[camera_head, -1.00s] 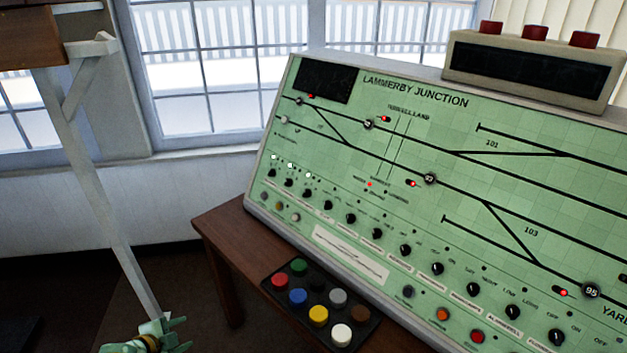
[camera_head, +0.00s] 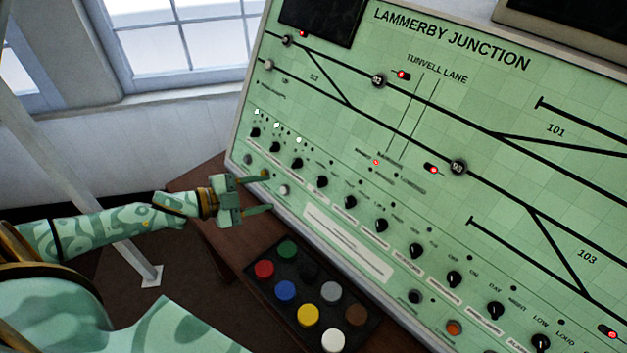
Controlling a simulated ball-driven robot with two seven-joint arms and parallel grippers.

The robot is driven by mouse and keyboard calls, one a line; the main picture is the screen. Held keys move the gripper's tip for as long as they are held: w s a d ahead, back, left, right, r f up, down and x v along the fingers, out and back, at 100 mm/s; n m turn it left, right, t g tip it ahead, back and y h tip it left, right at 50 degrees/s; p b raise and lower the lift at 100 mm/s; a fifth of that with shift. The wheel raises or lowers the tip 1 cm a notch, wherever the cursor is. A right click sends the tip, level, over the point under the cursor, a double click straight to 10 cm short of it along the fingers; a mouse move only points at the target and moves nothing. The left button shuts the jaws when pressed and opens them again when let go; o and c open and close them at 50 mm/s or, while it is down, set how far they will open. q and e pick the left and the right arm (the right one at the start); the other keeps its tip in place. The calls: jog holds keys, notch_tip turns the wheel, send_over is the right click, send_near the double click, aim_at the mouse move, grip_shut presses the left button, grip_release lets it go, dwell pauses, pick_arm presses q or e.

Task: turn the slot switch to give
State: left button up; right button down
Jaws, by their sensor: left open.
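A row of small black rotary switches (camera_head: 350,202) runs along the lower part of the green Lammerby Junction panel (camera_head: 330,135). Their labels are too small to read, so I cannot tell which one is the slot switch. My left gripper (camera_head: 268,193) is open and empty. Its fingers point right at the panel's lower left edge, below the leftmost black knobs (camera_head: 276,146) and beside a pale button (camera_head: 284,190). I cannot tell whether the fingertips touch the panel. My right gripper is not in view.
A black tray of coloured buttons (camera_head: 345,312) lies on the brown wooden table (camera_head: 222,235) just below my left gripper. A dark-faced box (camera_head: 570,20) stands on top of the panel at the upper right. A window (camera_head: 190,35) is behind.

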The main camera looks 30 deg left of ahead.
aim_at(318, 182)
pick_arm(q)
jog(key=b+x, duration=0.1)
jog(key=x, duration=1.2)
jog(key=shift+w+a+f+b, duration=0.1)
jog(key=shift+w+f+b, duration=0.05)
jog(key=shift+b, duration=0.2)
jog(key=shift+w+d+f, duration=0.1)
jog(key=shift+w+d, duration=0.2)
jog(key=shift+w, duration=0.1)
jog(key=c, duration=0.9)
jog(key=shift+c, duration=0.5)
